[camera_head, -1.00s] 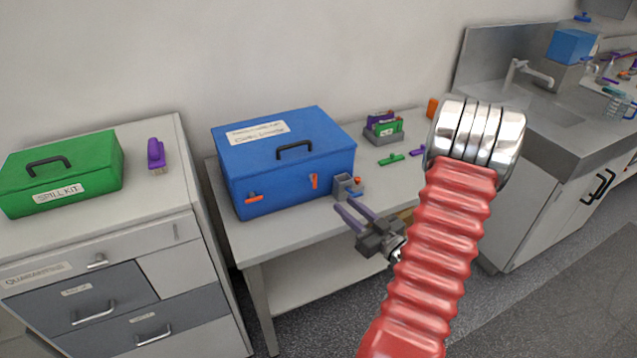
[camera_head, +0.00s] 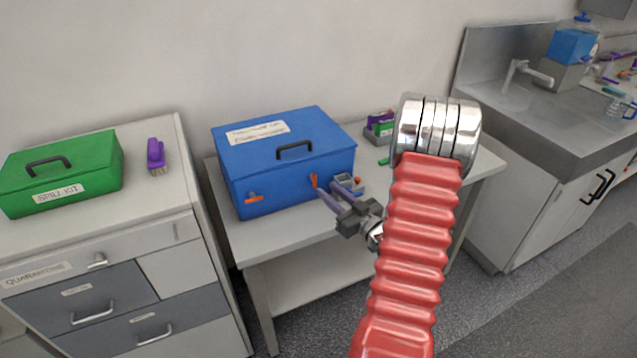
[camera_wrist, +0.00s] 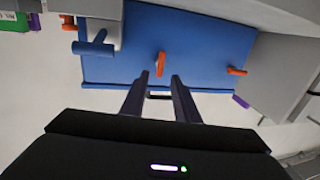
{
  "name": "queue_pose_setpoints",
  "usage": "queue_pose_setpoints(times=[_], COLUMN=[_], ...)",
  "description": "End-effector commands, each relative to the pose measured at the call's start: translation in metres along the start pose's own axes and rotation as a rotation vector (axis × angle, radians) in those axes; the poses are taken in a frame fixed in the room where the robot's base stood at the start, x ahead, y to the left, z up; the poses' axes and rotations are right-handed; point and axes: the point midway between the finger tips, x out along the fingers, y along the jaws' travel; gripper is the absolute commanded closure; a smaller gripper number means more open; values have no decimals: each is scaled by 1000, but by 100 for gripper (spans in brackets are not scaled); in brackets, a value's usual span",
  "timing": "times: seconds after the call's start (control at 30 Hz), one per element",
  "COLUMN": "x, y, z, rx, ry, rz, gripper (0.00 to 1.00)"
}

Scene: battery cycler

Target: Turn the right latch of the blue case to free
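The blue case (camera_head: 270,155) stands closed on the light bench. Its orange right latch (camera_head: 314,181) points upright on the front face, and its orange left latch (camera_head: 253,198) lies level. My gripper (camera_head: 327,187) is open, its two purple-grey fingers close to the right latch. In the wrist view the right latch (camera_wrist: 160,63) shows in the gap between the fingertips (camera_wrist: 159,78), just beyond them. The left latch (camera_wrist: 237,71) is off to the right there. I cannot tell whether a finger touches the right latch.
A small grey device (camera_head: 345,183) with blue and orange parts stands right beside the case, close to my fingers. A green spill kit (camera_head: 62,170) and a purple-handled brush (camera_head: 156,156) sit on the left cabinet. A sink unit (camera_head: 560,125) stands at right.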

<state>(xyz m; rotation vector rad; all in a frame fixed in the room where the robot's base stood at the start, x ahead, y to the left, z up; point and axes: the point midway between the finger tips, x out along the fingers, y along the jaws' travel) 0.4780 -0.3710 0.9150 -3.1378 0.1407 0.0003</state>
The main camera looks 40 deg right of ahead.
Motion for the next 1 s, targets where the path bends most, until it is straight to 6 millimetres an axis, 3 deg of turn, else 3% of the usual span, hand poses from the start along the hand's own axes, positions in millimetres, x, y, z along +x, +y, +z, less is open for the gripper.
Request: queue_pose_setpoints(times=[0.2, 0.4, 0.8, 1.0], x=[35, 57, 62, 62], y=[-1, -1, 0, 0], z=[0, 0, 0, 0], rx=[-1, -1, -1, -1], ry=[1, 0, 0, 0], rz=[-3, -2, 0, 0], gripper=[72, 72, 73, 87])
